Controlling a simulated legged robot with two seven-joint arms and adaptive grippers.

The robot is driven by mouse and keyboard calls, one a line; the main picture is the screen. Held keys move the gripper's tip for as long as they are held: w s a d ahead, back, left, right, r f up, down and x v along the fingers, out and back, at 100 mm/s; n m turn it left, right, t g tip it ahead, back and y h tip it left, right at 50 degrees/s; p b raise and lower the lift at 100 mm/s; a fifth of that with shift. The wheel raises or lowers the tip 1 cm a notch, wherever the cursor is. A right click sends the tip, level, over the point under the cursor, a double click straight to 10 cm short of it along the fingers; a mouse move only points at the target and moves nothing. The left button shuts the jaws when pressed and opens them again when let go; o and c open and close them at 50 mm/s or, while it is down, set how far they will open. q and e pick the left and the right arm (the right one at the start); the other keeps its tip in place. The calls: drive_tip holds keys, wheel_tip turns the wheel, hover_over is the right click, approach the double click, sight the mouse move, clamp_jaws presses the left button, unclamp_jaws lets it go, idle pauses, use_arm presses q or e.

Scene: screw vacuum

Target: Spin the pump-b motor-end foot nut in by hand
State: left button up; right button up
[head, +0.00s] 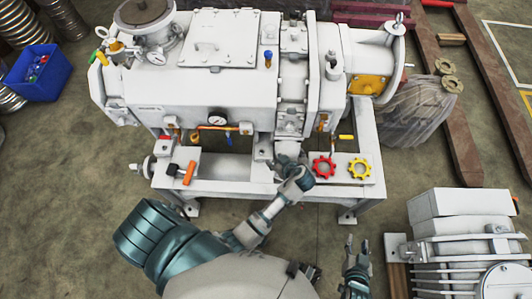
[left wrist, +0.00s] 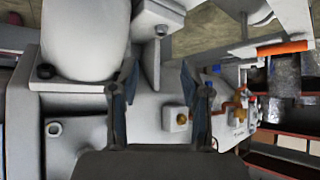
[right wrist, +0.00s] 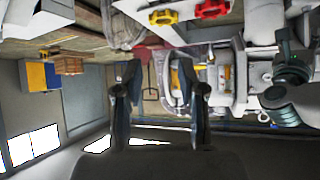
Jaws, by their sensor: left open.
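The white pump (head: 205,85) sits on a white frame across the middle of the head view. I cannot tell which fastener is its motor-end foot nut. My left gripper (head: 285,163) reaches the front of the frame, below the pump's flanged joint, and the arm partly hides it. In the left wrist view my left gripper (left wrist: 157,78) is open and empty, with a white casing and a small round fitting (left wrist: 181,118) beyond its fingers. My right gripper (head: 355,247) is in front of the frame; in the right wrist view (right wrist: 163,80) it is open and empty.
Red (head: 324,166) and yellow (head: 360,168) handwheels stand on the frame's right plate. An orange-handled lever (head: 189,172) is on the left plate. Another white machine (head: 470,245) is at the lower right. A blue bin (head: 38,72) stands at the left. The floor before the frame is partly clear.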

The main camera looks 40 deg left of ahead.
sight(261, 152)
use_arm(q)
drive_tip(key=b+x, duration=0.1)
drive_tip(key=x, duration=0.6)
drive_tip(key=b+x, duration=0.1)
drive_tip(key=x, duration=0.3)
drive_tip(key=shift+s+a+b, duration=0.1)
drive_tip(key=shift+a+b, duration=0.2)
drive_tip(key=shift+a, duration=0.3)
drive_tip(key=shift+f, duration=0.1)
drive_tip(key=shift+d, duration=0.35)
drive_tip(key=shift+a, duration=0.35)
drive_tip(key=c, duration=0.8)
drive_tip(key=shift+a, duration=0.1)
clamp_jaws()
use_arm(e)
drive_tip(key=w+a+r+t+y, duration=0.1)
drive_tip(key=w+a+r+t, duration=0.2)
drive_tip(key=w+r+t, duration=0.2)
wheel_tip(261, 152, up, 2)
drive_tip(key=shift+a+r+t+y, duration=0.25)
drive_tip(key=shift+a+t+y, duration=0.15)
drive_tip(key=shift+t, duration=0.2)
